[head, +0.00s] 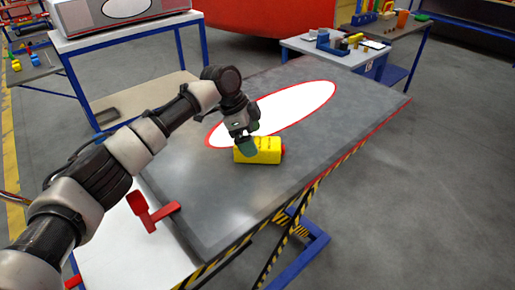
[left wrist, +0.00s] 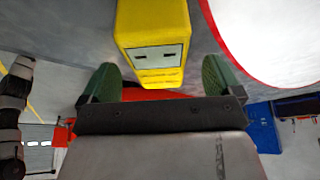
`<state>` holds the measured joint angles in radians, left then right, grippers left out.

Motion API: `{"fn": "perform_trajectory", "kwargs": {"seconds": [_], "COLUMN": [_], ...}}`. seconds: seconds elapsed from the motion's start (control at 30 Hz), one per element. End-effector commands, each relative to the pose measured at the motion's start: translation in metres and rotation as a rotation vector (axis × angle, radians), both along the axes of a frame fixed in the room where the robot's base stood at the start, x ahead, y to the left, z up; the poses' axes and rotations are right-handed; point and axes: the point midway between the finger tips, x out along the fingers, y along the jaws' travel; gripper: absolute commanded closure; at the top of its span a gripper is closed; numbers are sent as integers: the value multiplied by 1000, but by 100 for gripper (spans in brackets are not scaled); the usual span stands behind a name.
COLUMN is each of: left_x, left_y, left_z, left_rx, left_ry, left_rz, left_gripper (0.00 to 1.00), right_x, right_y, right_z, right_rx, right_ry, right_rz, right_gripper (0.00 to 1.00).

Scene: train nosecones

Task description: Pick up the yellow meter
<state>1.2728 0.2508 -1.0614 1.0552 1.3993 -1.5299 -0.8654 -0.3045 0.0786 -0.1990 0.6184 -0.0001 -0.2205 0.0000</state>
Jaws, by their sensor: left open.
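The yellow meter (head: 268,152) lies on the grey lift table (head: 215,205), beside the white oval with a red border (head: 300,104). A small red part shows at its right end. My left gripper (head: 247,146) is over its left end, fingers pointing down, and hides part of it. In the left wrist view the yellow meter (left wrist: 150,25) shows a face with two dark slots. It lies between and beyond the two green fingertips of my left gripper (left wrist: 160,80), which are apart with gaps on both sides. My right gripper is not in view.
A red handle-like piece (head: 152,212) is at the table's left edge. A white-topped bench (head: 110,40) stands behind at left, and a small table with loose parts (head: 335,48) stands at the back. The table top right of the meter is clear.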

Motion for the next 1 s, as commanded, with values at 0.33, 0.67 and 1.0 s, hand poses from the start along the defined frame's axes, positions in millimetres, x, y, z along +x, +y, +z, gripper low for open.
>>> {"fn": "perform_trajectory", "kwargs": {"seconds": [0.33,0.67,1.0], "left_x": [-2,-2,-1], "left_y": [-17,-17,-18], "left_z": [-39,-40,-39], "left_rx": [1,0,-1], "left_ry": [1,1,-1], "left_rz": [0,0,-1], "left_gripper": [6,22,72], "right_x": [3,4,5], "right_y": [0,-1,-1], "right_z": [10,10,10], "right_rx": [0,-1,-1], "right_ry": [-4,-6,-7], "right_rz": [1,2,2], "right_gripper": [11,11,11]}}
